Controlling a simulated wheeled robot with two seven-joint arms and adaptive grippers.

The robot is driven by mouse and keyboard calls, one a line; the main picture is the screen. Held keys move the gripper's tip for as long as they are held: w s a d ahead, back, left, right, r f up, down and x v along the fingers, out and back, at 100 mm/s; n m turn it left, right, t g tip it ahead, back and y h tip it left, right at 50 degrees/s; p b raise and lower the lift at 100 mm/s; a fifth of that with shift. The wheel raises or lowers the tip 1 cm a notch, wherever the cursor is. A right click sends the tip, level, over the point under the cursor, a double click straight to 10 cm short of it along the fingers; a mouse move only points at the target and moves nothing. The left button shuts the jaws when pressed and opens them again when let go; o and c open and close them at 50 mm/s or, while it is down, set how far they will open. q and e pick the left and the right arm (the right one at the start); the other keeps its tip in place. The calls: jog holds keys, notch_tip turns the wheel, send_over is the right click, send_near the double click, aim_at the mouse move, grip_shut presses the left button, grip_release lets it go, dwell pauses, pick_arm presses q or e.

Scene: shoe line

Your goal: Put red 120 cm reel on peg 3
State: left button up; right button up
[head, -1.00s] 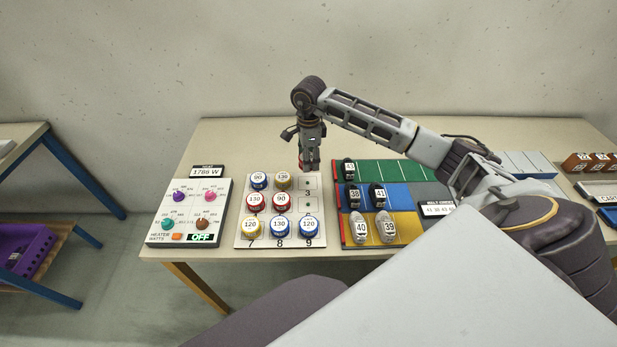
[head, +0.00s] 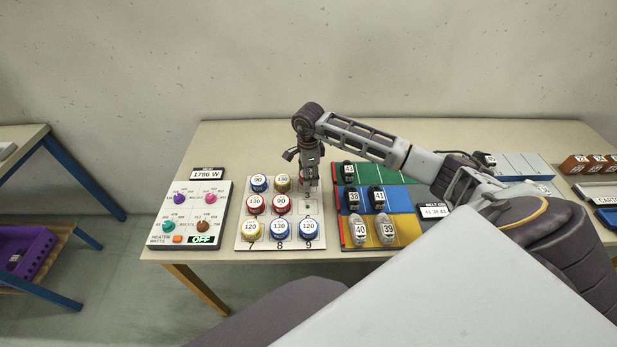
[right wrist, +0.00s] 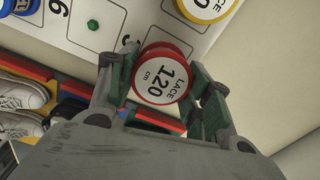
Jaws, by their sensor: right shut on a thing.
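The red reel (right wrist: 163,78), labelled "LACE 120 cm", is between the fingers of my right gripper (right wrist: 160,80), which is shut on it. In the head view my right gripper (head: 309,178) is over the back right corner of the white peg board (head: 264,208), at position 3. The reel is mostly hidden there. In the wrist view the reel covers the place of peg 3, beside the partly hidden printed 3. I cannot tell whether it is around the peg or above it. My left gripper is not in view.
Beside position 3 stands a yellow 130 reel (head: 282,182). In front, the peg at position 6 (right wrist: 93,27) is bare. Other reels fill the board. The heater panel (head: 190,212) is on the left. The coloured shoe rack (head: 400,195) is close on the right.

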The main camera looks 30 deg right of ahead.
jog(key=shift+f, duration=0.8)
jog(key=shift+f, duration=0.15)
jog(key=shift+f, duration=0.2)
